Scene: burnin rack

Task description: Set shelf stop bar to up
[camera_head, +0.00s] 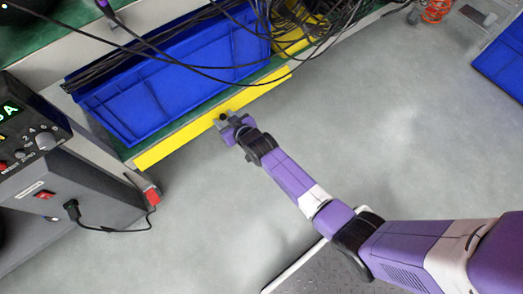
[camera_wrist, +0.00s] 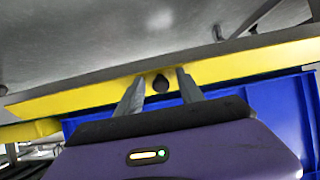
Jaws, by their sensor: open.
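The shelf stop bar (camera_head: 180,139) is a long yellow bar along the front edge of the green shelf, in front of and below most of the blue bin's face. It also crosses the wrist view (camera_wrist: 85,97). A dark round knob (camera_wrist: 160,84) sits near the middle of the bar. My gripper (camera_head: 223,119) is at the bar, and in the wrist view its open fingers (camera_wrist: 160,76) stand on either side of the knob. I cannot tell whether either finger touches it.
A blue bin (camera_head: 180,75) stands on the shelf behind the bar, with black cables hanging over it. A grey instrument (camera_head: 70,190) with a cable stands at the left. Another blue bin (camera_head: 503,60) is at the right. The grey floor (camera_head: 370,130) between is clear.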

